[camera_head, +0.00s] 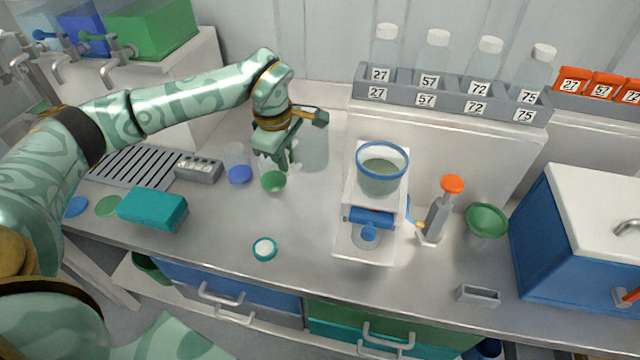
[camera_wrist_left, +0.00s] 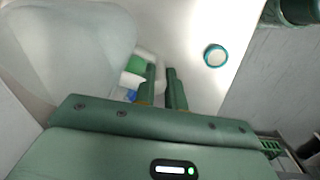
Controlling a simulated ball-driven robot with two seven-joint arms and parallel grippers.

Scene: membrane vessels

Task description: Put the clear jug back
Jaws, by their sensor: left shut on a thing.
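The clear jug (camera_head: 314,150) is a faint see-through vessel on or just above the steel counter, right beside my left gripper. In the left wrist view the jug (camera_wrist_left: 75,40) fills the upper left as a large pale, glassy shape. My left gripper (camera_head: 287,165) points down. Its fingers (camera_wrist_left: 163,88) are close together and shut on the jug, seemingly at its handle. The exact grip is hard to see, and I cannot tell whether the jug touches the counter. My right gripper is out of view.
Clear cups with a green base (camera_head: 273,182) and a blue base (camera_head: 239,175) stand close left of the gripper. A teal-rimmed lid (camera_head: 264,249) lies in front. A blue-rimmed vessel (camera_head: 383,158) on a white stand is to the right. A bottle rack (camera_head: 450,97) lines the back.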

